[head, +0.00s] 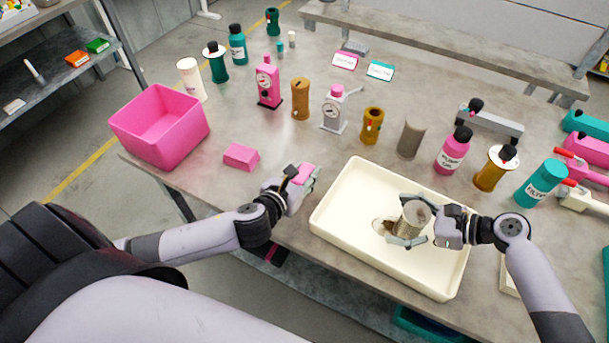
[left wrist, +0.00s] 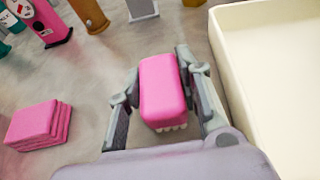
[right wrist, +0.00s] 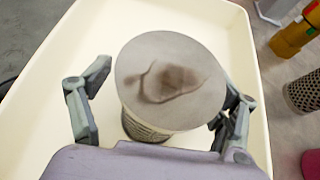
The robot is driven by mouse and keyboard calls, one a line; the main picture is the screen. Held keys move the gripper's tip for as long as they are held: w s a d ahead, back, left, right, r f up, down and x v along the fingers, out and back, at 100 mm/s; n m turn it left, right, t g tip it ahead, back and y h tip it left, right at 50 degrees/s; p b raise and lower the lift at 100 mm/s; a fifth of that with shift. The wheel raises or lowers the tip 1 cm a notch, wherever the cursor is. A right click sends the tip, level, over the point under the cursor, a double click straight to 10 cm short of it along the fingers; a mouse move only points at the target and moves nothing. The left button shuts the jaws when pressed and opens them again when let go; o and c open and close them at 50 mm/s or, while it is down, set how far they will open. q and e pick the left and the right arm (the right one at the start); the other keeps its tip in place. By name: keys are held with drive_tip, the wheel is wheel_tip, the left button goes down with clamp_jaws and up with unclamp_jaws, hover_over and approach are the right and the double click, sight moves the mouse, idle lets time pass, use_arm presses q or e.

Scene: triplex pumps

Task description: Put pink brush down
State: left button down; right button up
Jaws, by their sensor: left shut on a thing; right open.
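The pink brush (head: 304,173) is held by my left gripper (head: 302,180), above the table just left of the white tray (head: 331,204). In the left wrist view the brush (left wrist: 162,85) sits between the fingers, with pale bristles showing at its lower end. My right gripper (head: 402,222) is open, its fingers on either side of a grey cylinder (head: 416,211) in the tray. In the right wrist view the cylinder's top (right wrist: 172,78) has a brown stain, and a gap shows beside the left finger. Contact at the right finger is unclear.
A stack of pink cloths or sponges (head: 241,157) and a pink bin (head: 160,124) are left of the brush. Bottles, pumps and cylinders stand behind, including a pink bottle (head: 453,151).

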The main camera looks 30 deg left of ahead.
use_arm(q)
drive_tip(key=shift+f, duration=0.85)
drive_tip(key=shift+f, duration=0.15)
drive_tip(key=c, duration=1.1)
unclamp_jaws()
